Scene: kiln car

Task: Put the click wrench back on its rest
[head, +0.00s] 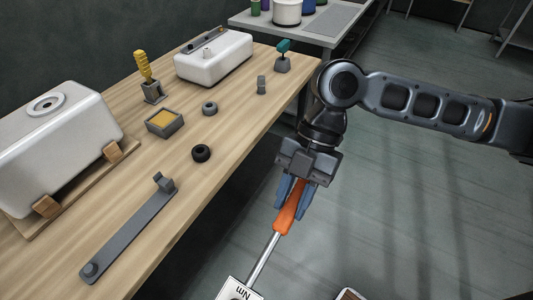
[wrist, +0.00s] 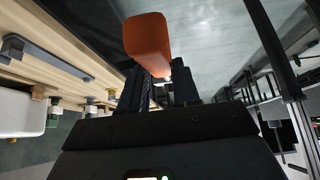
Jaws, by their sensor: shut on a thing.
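The click wrench has an orange handle (head: 289,207) and a thin metal shaft (head: 263,259) that slants down to the lower left in the head view. My gripper (head: 293,203) is shut on the orange handle, out over the floor beyond the bench's right edge. In the wrist view the handle's blunt orange end (wrist: 147,42) shows close up; the shaft is hidden there. The rest (head: 130,230) appears to be the long grey bar on the bench, with an upright bracket at its far end and a round knob at its near end. It is empty.
On the wooden bench (head: 225,130) stand a white tank on a wooden stand (head: 55,150), a white box (head: 214,60), a yellow-handled tool (head: 146,70), a small tray (head: 164,123) and dark rings (head: 201,153).

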